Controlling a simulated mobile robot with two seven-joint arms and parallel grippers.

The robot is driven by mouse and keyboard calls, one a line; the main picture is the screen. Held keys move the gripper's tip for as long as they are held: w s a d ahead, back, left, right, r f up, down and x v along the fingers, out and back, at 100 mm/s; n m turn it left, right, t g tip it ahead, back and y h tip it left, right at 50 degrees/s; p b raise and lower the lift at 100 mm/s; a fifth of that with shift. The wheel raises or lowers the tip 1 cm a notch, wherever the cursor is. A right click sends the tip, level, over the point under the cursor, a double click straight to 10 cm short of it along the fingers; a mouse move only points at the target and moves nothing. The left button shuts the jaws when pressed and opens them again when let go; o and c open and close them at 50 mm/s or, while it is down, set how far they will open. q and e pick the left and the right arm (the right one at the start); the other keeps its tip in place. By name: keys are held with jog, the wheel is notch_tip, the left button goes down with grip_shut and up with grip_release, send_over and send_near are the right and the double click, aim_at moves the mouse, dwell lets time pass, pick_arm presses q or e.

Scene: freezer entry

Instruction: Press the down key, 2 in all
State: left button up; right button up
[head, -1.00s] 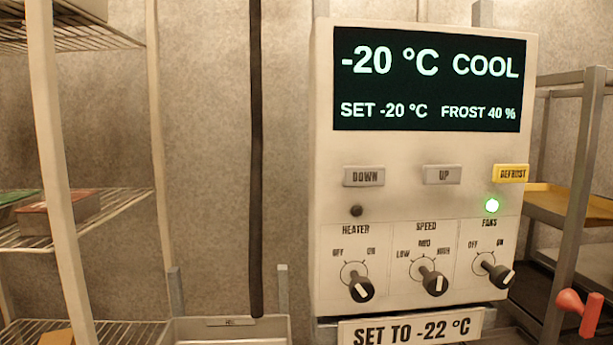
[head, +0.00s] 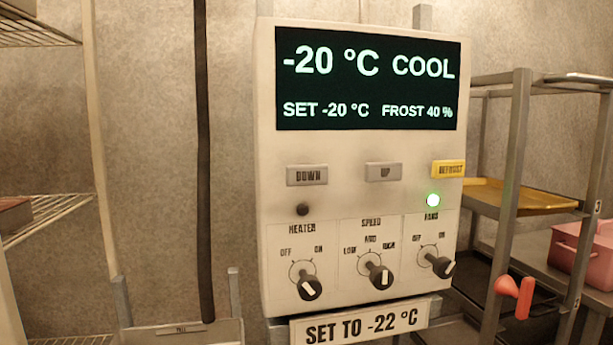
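The grey DOWN key (head: 307,175) sits on the left of the control panel (head: 345,155), below its dark display (head: 367,80). The display reads -20 °C, COOL, SET -20 °C and FROST 40 %. The grey UP key (head: 383,172) and the yellow DEFROST key (head: 448,168) are to its right. A sign (head: 360,323) under the panel reads SET TO -22 °C. Neither of my grippers shows in the head view, and nothing touches the keys.
HEATER (head: 309,288), SPEED (head: 379,276) and FANS (head: 440,266) knobs are low on the panel. A green lamp (head: 433,200) is lit above FANS; the lamp (head: 302,210) above HEATER is dark. Shelving (head: 520,150) with a yellow tray (head: 520,196) stands right, wire shelves (head: 50,215) left.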

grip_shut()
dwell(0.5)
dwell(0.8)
